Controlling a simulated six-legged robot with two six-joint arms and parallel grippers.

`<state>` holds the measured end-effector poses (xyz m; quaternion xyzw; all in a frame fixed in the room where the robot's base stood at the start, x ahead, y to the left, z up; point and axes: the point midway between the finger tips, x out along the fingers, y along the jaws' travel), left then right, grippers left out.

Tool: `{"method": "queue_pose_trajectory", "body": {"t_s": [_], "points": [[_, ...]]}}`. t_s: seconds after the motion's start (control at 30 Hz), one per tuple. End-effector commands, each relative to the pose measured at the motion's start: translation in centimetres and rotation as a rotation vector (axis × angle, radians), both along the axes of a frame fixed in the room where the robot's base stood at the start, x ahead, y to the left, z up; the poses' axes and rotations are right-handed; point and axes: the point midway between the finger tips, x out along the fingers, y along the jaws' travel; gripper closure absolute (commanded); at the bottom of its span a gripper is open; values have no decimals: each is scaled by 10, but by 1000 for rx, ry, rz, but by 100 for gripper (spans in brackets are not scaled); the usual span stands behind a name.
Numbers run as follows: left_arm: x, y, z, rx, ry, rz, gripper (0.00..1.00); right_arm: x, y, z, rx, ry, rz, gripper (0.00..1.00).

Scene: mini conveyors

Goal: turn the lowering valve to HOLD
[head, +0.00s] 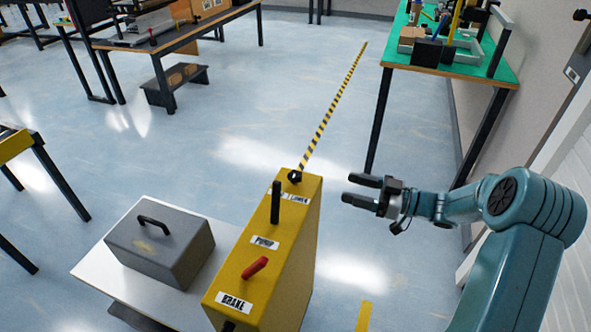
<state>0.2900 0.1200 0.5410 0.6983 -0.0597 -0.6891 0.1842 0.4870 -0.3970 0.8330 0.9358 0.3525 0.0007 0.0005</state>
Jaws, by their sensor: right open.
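A tall yellow control box (282,245) stands at the lower middle. On its top, at the far end, is a small black knob (294,176) beside a white label (297,198) that is partly covered and hard to read; I cannot tell which way the knob points. Nearer are an upright black lever (276,203) by a PUMP label and a red lever (255,267) by a BRAKE label. My right gripper (357,190) is open and empty, to the right of the box, its fingers pointing left toward the knob, with a gap between. My left gripper is out of view.
A grey case (160,248) with a black handle sits on a pale platform (95,265) left of the box. A green-topped bench (400,62) with tools stands at the back right, near the wall. A black-yellow striped line (332,108) runs back from the box. Open floor lies behind.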

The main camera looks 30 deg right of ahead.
Motion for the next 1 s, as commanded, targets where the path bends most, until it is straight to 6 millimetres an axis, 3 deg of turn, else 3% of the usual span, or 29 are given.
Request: {"method": "queue_pose_trajectory", "body": {"t_s": [0.17,0.6,0.8,1.0], "points": [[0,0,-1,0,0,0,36,20,25,-1,1,0,6,36],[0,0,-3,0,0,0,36,96,92,0,1,-1,4,36],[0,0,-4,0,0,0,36,114,104,0,1,-1,1,36],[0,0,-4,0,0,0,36,118,106,0,0,0,0,36]]}}
